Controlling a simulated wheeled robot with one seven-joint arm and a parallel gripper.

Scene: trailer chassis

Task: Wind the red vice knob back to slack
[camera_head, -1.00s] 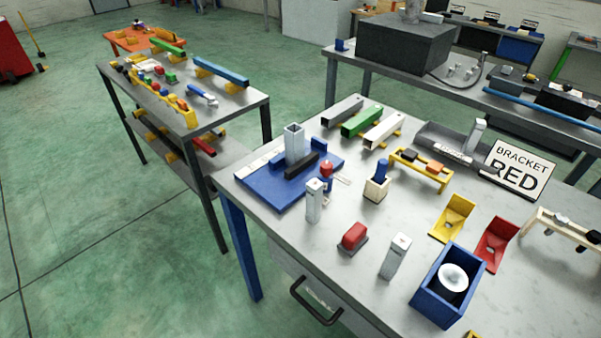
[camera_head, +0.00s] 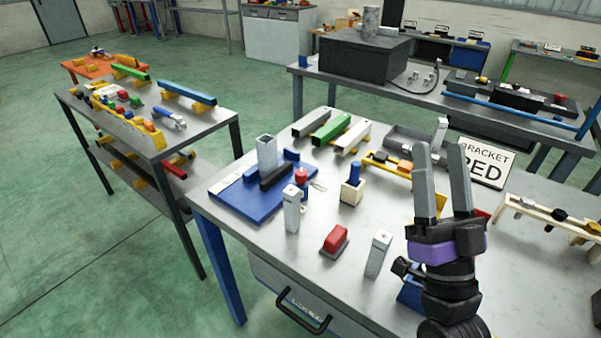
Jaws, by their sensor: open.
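The small red vice knob (camera_head: 301,175) stands at the right side of the blue vice base (camera_head: 232,204), on the left part of the grey workbench. A dark jaw bar (camera_head: 276,177) and an upright square metal tube (camera_head: 266,154) are on the base beside it. I cannot tell whether the jaw presses on the tube. My gripper (camera_head: 442,150) is raised over the right part of the bench with its two grey fingers pointing up and apart. It is open and empty, well to the right of the knob. It hides the yellow bracket and most of the blue bin.
A metal post (camera_head: 292,208) stands just in front of the knob. A red block (camera_head: 336,238), another metal post (camera_head: 378,254) and a wooden block with a blue peg (camera_head: 352,190) are nearby. Bench space between these is partly clear.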

